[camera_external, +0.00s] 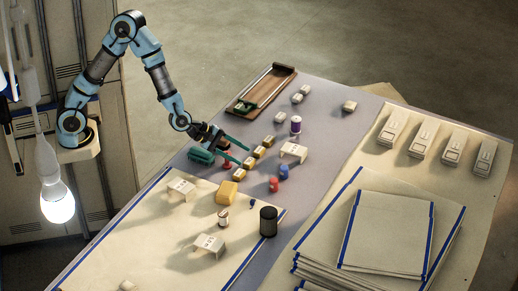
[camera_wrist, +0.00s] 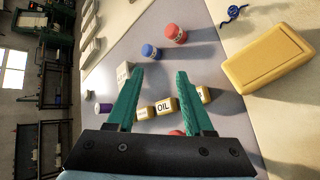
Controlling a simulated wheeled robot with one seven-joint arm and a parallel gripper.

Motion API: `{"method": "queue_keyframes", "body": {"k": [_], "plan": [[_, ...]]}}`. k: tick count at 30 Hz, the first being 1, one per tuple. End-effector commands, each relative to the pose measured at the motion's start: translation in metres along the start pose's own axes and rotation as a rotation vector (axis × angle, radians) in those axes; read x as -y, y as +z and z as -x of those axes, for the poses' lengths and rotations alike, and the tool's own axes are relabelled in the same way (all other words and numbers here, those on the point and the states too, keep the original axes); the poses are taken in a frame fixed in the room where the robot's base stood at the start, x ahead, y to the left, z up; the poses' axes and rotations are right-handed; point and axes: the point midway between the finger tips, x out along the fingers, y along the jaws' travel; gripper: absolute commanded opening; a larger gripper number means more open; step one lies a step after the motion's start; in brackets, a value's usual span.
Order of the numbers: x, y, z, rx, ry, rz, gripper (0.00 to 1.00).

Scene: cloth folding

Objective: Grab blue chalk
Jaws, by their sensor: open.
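A small blue cylinder (camera_external: 284,172), the piece that best fits the blue chalk, stands on the grey table strip beside a red cylinder (camera_external: 273,184). In the wrist view the blue cylinder (camera_wrist: 149,51) lies ahead of the fingertips, slightly left of centre, with the red cylinder (camera_wrist: 175,34) farther off to its right. My gripper (camera_external: 246,156) has its two green fingers spread apart and empty. In the wrist view my gripper (camera_wrist: 160,72) points toward the blue cylinder, with a gap between them. Nothing hides the blue cylinder.
Several labelled tan boxes (camera_wrist: 163,107) lie under my fingers. A white folded stand (camera_external: 293,152) and purple spool (camera_external: 296,125) are nearby. A yellow block (camera_external: 227,192), black cup (camera_external: 268,222) and dark blue tangle (camera_wrist: 232,14) lie nearer the front. A wooden tray (camera_external: 264,90) sits at the back.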

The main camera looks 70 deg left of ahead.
Motion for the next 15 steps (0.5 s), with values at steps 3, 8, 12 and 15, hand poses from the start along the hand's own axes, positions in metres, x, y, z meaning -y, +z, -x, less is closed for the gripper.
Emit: {"method": "queue_keyframes", "body": {"k": [3,8,12,15], "plan": [[0.015,0.007,-0.046,0.011,0.129,0.436,0.52],[0.019,0.007,-0.074,0.025,0.278,0.913,0.52],[0.021,0.002,-0.083,0.033,0.359,1.146,0.52],[0.02,0.0,-0.087,0.035,0.385,1.214,0.52]]}}
